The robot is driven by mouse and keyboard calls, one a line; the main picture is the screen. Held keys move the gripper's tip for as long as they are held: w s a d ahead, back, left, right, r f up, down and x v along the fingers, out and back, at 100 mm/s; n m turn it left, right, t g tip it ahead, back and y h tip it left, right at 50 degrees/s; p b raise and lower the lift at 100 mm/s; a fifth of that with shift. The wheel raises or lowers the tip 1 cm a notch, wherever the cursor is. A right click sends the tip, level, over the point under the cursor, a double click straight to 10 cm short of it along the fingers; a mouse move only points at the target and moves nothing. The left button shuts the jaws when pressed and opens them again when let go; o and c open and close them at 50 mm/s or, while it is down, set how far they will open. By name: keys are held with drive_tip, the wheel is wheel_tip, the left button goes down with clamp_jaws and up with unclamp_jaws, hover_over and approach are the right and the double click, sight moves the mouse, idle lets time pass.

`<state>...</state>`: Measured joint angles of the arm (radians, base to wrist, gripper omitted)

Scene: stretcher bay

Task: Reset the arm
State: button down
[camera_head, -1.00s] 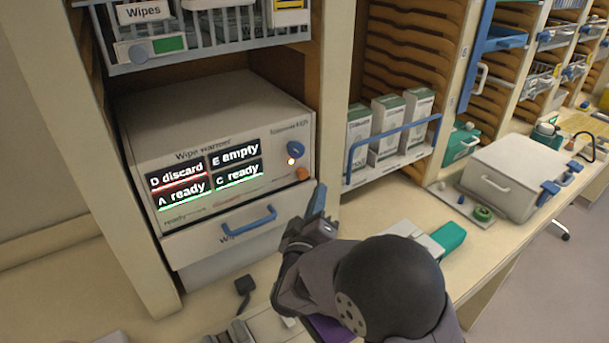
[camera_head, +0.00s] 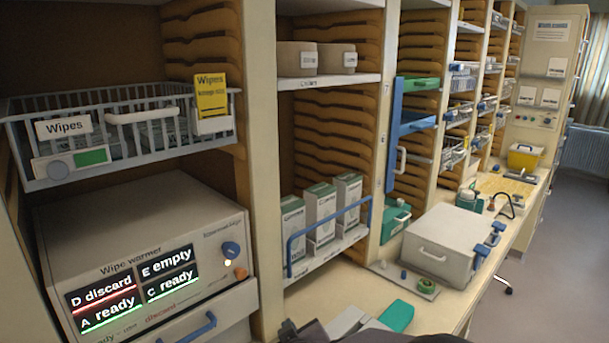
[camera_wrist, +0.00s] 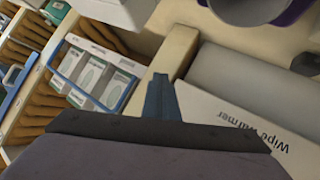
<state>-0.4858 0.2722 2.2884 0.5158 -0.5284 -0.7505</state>
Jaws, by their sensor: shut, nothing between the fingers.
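My gripper (camera_wrist: 161,98) shows in the wrist view with its blue fingers together and nothing between them. It hangs in front of the shelving, between the wipe warmer (camera_wrist: 262,138) on the right and the shelf of white boxes (camera_wrist: 97,78) on the left. In the head view only a dark piece of my arm shows at the bottom edge, and the gripper itself is out of that picture. The wipe warmer (camera_head: 130,240) stands at the lower left there, its panel reading D discard, E empty, A ready and C ready.
A wire basket labelled Wipes (camera_head: 125,135) sits above the warmer. White boxes (camera_head: 320,215) stand behind a blue rail. A grey lidded case (camera_head: 445,243) and a teal item (camera_head: 397,315) lie on the counter.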

drive_tip(key=s+d+f+m+g, duration=0.2)
drive_tip(key=s+d+g, duration=0.2)
drive_tip(key=s, duration=0.5)
drive_tip(key=s+d+f+m+g+h, duration=0.1)
drive_tip(key=s+d+f+m+g, duration=0.1)
drive_tip(key=s+d, duration=0.6)
drive_tip(key=s+d+f+m+g+h, duration=0.1)
drive_tip(key=s+d+f+m+g, duration=0.2)
drive_tip(key=s+d+g, duration=0.3)
drive_tip(key=s+f, duration=0.1)
drive_tip(key=s, duration=0.3)
drive_tip(key=shift+d, duration=0.4)
